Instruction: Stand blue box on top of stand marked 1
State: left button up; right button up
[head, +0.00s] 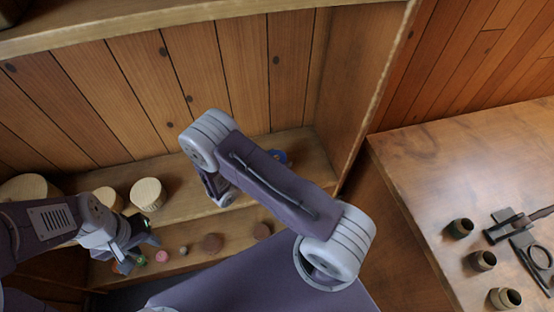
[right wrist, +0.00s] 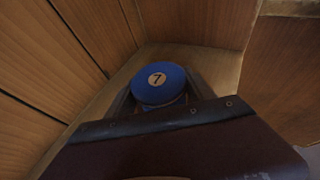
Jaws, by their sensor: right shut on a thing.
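A blue round piece (right wrist: 160,83), the only blue thing I see, has a pale disc on top with a mark that looks like a 7. It stands upright in the shelf corner; in the head view (head: 281,157) my right arm partly covers it. My left gripper (head: 138,243) appears open over the lower shelf, close to small green and orange things. I cannot make out a stand marked 1.
A pink piece (head: 162,256), a small grey ball and brown round pieces (head: 211,243) sit lower down. The shelf's side wall (head: 360,90) is close right of the blue piece. A table (head: 420,165) at right holds dark cups.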

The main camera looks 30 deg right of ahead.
jog(key=o, duration=1.4)
jog(key=shift+a+r, duration=0.2)
jog(key=v, duration=1.2)
jog(key=s+d+r+m+g+y, duration=0.1)
jog(key=s+m+y, duration=0.2)
jog(key=m, duration=0.4)
jog(key=s+d+r+m+g+y, duration=0.1)
jog(key=s+m+y, duration=0.1)
jog(key=m+y, duration=0.3)
jog(key=s+d+r+m+g+y, duration=0.1)
jog(key=s+r+m+y, duration=0.1)
jog(key=m, duration=0.8)
jog(key=shift+s+r+y+b, duration=0.15)
jog(key=shift+s+y, duration=0.3)
jog(key=shift+y, duration=0.25)
jog(key=shift+s+f+y+b, duration=0.15)
jog(key=shift+s+y, duration=0.25)
jog(key=shift+y, duration=0.3)
